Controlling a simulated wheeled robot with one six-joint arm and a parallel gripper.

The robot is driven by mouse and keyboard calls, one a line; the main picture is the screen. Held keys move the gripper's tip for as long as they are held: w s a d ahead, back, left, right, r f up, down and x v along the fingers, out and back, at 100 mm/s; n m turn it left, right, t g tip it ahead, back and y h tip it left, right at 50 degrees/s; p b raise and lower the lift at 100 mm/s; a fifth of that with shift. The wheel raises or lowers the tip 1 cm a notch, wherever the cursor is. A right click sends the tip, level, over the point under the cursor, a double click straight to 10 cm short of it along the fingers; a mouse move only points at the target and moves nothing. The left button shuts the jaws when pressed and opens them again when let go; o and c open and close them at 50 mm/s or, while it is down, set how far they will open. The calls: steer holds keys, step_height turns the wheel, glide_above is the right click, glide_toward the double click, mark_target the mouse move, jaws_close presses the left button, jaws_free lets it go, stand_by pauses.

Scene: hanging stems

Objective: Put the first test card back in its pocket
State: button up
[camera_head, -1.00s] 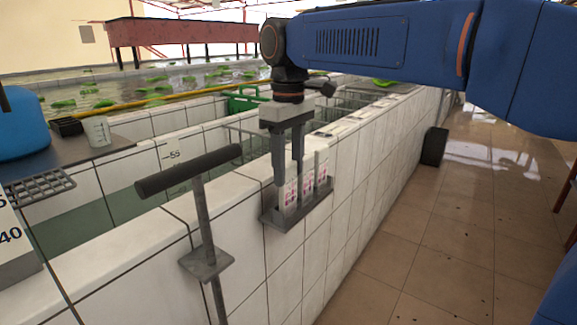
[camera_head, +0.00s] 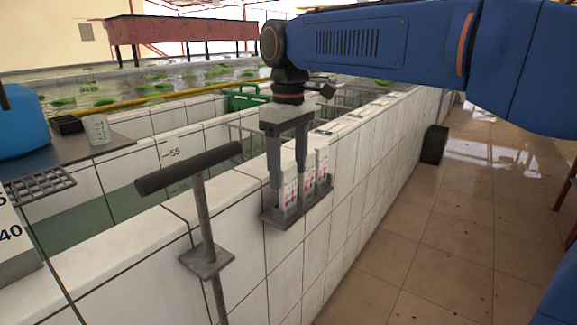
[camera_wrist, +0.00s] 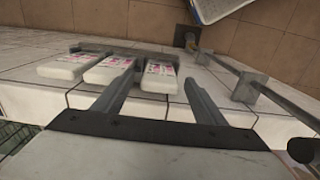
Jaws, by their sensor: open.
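Three white test cards with pink-red print stand in a grey rack (camera_head: 297,214) on the side of the tiled wall. The nearest card (camera_head: 291,192) stands in the end place of the rack; in the wrist view it is the right-hand card (camera_wrist: 161,82). My gripper (camera_head: 288,183) is open over that card, one finger on each side, with gaps visible in the wrist view (camera_wrist: 160,72). The other two cards (camera_wrist: 108,68) (camera_wrist: 72,66) stand to its left there. The card's lower end is hidden in the rack.
A dark T-shaped handle (camera_head: 190,167) on a post stands left of the rack, close to the wall. Water basins lie behind the wall. A beaker (camera_head: 97,130) and a blue container (camera_head: 22,125) stand on a bench at left.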

steer(key=shift+r, duration=0.1)
step_height(320, 180, up, 16)
steer(key=s+d+f+m+t, duration=0.1)
steer(key=s+d+f+m, duration=0.1)
steer(key=s+d+f, duration=0.2)
steer(key=s+d+f+m+t, duration=0.1)
steer(key=s+d+f+m, duration=0.2)
steer(key=d+f, duration=0.8)
steer(key=s+d+f+m+t, duration=0.1)
steer(key=s+d+f+m, duration=0.2)
steer(key=s+d+f, duration=0.4)
step_height(320, 180, down, 3)
steer(key=shift+s+d+r+t, duration=0.15)
steer(key=shift+d+t, duration=0.15)
steer(key=shift+d, duration=0.35)
steer(key=s+d+f, duration=0.1)
steer(key=s+f, duration=0.1)
steer(key=f, duration=0.1)
steer(key=s+d+f+m, duration=0.1)
steer(key=s+f, duration=0.1)
steer(key=f, duration=0.2)
steer(key=s+d+f+m+t, duration=0.1)
steer(key=s+f, duration=0.1)
steer(key=f, duration=0.2)
steer(key=shift+s+d+f, duration=0.15)
steer(key=shift+d+f, duration=0.1)
steer(key=shift+d, duration=0.1)
steer(key=shift+c, duration=0.4)
